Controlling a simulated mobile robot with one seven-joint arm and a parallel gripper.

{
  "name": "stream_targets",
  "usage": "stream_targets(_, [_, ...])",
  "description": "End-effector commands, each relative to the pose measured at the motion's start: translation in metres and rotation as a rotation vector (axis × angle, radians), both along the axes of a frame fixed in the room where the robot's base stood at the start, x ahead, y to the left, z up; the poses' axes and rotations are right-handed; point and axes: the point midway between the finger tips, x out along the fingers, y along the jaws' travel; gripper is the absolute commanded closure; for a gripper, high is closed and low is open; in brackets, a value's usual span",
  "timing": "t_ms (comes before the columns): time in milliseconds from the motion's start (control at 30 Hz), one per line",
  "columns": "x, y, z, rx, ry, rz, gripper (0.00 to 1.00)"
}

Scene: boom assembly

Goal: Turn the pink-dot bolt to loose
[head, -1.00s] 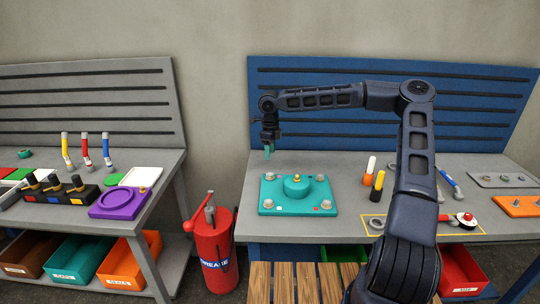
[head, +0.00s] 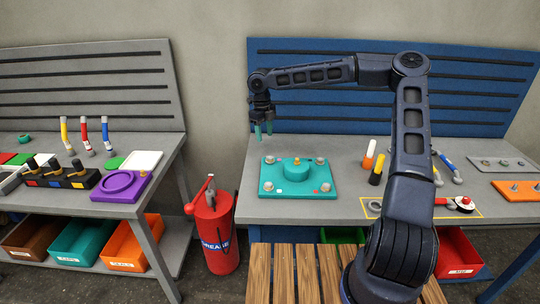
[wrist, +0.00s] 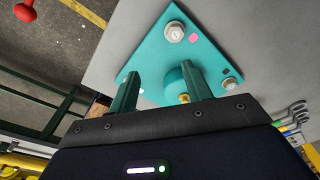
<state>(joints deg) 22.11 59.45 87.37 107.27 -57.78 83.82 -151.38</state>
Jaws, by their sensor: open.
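A teal plate (head: 300,192) lies on the right bench, with pale hex bolts near its corners and a round boss (head: 296,172) with a brass top. In the wrist view, a pink square (wrist: 193,41) lies beside a bolt (wrist: 174,31). My gripper (head: 263,130) is open and empty, above and behind the plate's back-left corner, touching nothing. In the wrist view its two green fingers (wrist: 160,78) stand apart and hide part of the plate. The bolt's turn state cannot be told.
A white-orange bottle (head: 369,155) and a black-yellow bottle (head: 376,171) stand right of the plate. A yellow-outlined area (head: 470,215) holds tools. A red grease canister (head: 215,238) stands between the benches. The blue back panel (head: 330,115) rises behind my arm.

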Motion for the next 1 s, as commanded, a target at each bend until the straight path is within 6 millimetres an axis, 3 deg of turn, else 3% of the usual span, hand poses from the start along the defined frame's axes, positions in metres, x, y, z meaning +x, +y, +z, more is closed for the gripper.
stream_targets(167, [-0.013,0.010,-0.020,-0.071,0.011,-0.257,0.51])
stream_targets(500, [-0.031,0.017,-0.055,-0.238,-0.035,-0.985,0.51])
stream_targets(733, [-0.033,0.014,-0.063,-0.318,-0.116,-1.514,0.51])
stream_targets(1000, [-0.025,0.007,-0.055,-0.349,-0.220,-2.162,0.51])
